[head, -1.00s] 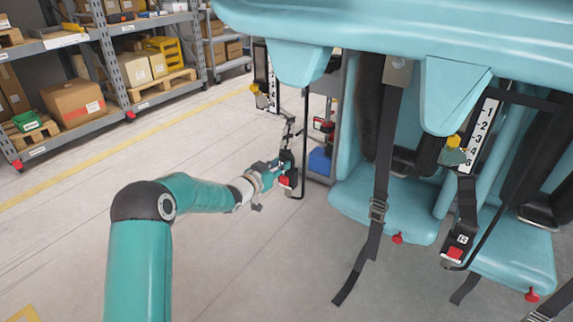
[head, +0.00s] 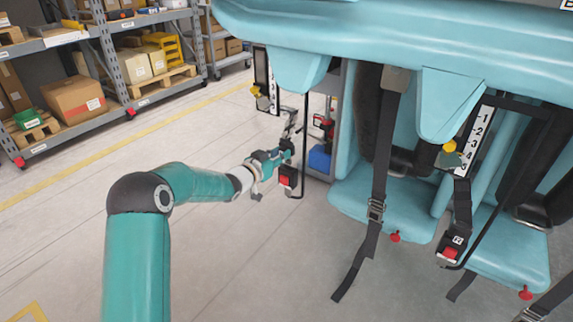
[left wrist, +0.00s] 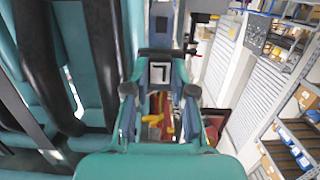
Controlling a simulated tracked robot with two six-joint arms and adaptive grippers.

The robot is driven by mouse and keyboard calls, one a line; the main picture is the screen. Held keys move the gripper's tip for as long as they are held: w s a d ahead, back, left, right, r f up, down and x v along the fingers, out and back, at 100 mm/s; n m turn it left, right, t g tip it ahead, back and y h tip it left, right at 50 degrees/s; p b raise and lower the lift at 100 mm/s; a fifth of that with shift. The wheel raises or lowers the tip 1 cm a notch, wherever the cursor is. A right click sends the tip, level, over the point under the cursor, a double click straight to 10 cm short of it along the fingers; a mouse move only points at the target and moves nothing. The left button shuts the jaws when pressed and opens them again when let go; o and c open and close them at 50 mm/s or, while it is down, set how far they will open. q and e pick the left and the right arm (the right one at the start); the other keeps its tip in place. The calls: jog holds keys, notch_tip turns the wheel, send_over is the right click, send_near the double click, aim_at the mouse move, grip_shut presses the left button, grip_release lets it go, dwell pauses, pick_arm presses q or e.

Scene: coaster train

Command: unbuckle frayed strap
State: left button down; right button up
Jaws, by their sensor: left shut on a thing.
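My left gripper (head: 287,149) is shut on the dark end piece of a strap at the left end of the seat row. In the left wrist view this dark piece (left wrist: 160,73) bears a white square mark and sits between the fingers. The strap (head: 291,122) runs up from the gripper, beside a numbered scale. A black buckle with a red button (head: 287,181) hangs on a thin black stalk just below the gripper. A small gap seems to show between them. Fraying is too small to make out. My right gripper is not in view.
Teal seats (head: 380,210) fill the right, with another strap (head: 377,190) hanging down and a second red-button buckle (head: 450,252). A blue box (head: 320,158) stands behind the left buckle. Shelves (head: 100,60) stand at the far left. The floor between is clear.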

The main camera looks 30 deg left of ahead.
pick_arm(q)
jog(key=a+p, duration=0.6)
jog(key=a, duration=0.4)
dwell(1.1)
dwell(1.2)
notch_tip(320, 180, down, 14)
jog(key=b, duration=1)
jog(key=shift+r, duration=0.15)
jog(key=c, duration=0.9)
grip_release()
jog(key=s+r, duration=0.1)
jog(key=s, duration=1)
jog(key=shift+s+a+r, duration=0.25)
jog(key=shift+s+a, duration=0.15)
jog(key=shift+a, duration=0.05)
